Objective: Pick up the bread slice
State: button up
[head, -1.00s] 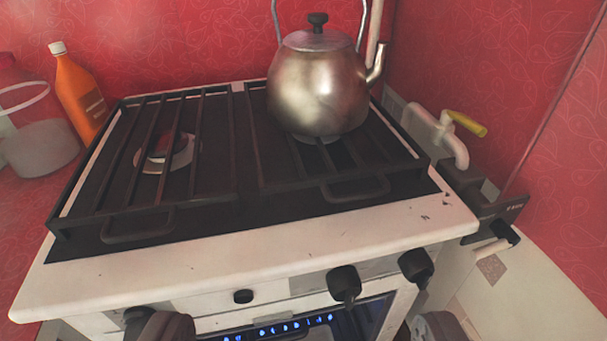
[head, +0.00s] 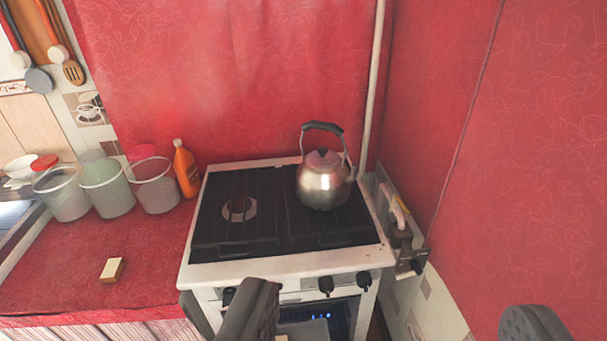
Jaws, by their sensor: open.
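A small cream block with a brown side (head: 112,270) lies on the red counter (head: 150,245), left of the stove; it may be the bread slice, but it is too small to be sure. My gripper (head: 393,305) is open and empty, its two dark fingers wide apart at the bottom of the view. The fingers are in front of the stove, to the right of the block and well apart from it.
The white stove (head: 290,265) has a metal kettle (head: 325,180) on its right back side. Several clear buckets (head: 105,187) and an orange bottle (head: 186,170) line the back of the counter. The counter around the block is clear. A red wall (head: 530,170) closes the right side.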

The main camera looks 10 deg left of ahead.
aim_at(111, 272)
jog(key=u, duration=1.65)
jog(key=k, duration=0.4)
jog(key=z, duration=0.9)
jog(key=i, duration=1.65)
jog(key=u, duration=0.45)
